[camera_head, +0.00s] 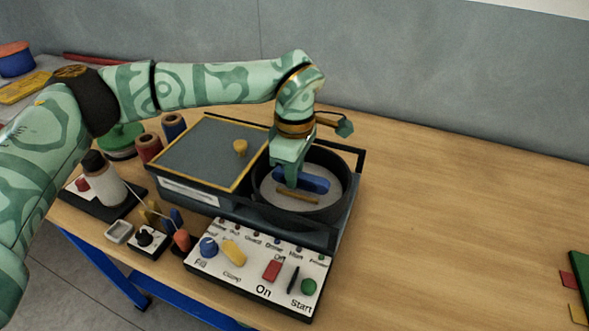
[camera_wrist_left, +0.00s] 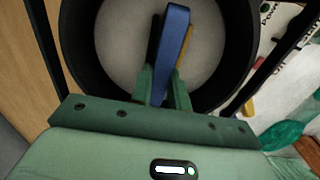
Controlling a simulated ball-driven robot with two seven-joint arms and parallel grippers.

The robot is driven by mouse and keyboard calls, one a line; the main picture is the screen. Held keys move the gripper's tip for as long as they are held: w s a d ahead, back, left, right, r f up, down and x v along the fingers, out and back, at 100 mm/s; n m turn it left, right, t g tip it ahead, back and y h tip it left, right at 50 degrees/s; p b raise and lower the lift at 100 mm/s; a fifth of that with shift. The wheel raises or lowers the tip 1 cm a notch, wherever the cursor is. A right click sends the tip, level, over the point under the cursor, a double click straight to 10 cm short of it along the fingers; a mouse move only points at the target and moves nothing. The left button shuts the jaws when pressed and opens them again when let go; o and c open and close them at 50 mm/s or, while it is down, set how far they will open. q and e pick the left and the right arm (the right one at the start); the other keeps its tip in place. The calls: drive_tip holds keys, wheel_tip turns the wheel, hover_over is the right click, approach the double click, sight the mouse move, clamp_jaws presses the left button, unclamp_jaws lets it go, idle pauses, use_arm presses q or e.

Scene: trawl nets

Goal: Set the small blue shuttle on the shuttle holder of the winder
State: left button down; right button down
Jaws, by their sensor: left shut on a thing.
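The winder (camera_head: 207,152) stands on the wooden table, with a round black-rimmed well (camera_head: 351,190) on its right side. My left gripper (camera_head: 288,181) reaches down into this well, shut on the small blue shuttle (camera_head: 315,181). In the left wrist view the blue shuttle (camera_wrist_left: 174,40) stands between the fingers (camera_wrist_left: 161,88), over the well's pale floor (camera_wrist_left: 118,45). A tan bar (camera_head: 298,196), perhaps the shuttle holder, lies beside the shuttle in the well. Whether shuttle and bar touch cannot be told. My right gripper is not in view.
A control panel (camera_head: 225,273) with coloured knobs and buttons is in front of the winder. Spools (camera_head: 148,147), a bottle-like spool on a black base (camera_head: 103,180) and small tools crowd the left. The table to the right is mostly clear.

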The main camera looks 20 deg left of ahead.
use_arm(q)
drive_tip(key=shift+f, duration=0.35)
drive_tip(key=c, duration=1.3)
unclamp_jaws()
drive_tip(key=shift+o, duration=0.2)
wheel_tip(320, 180, up, 16)
drive_tip(key=p, duration=0.4)
drive_tip(key=shift+r, duration=0.15)
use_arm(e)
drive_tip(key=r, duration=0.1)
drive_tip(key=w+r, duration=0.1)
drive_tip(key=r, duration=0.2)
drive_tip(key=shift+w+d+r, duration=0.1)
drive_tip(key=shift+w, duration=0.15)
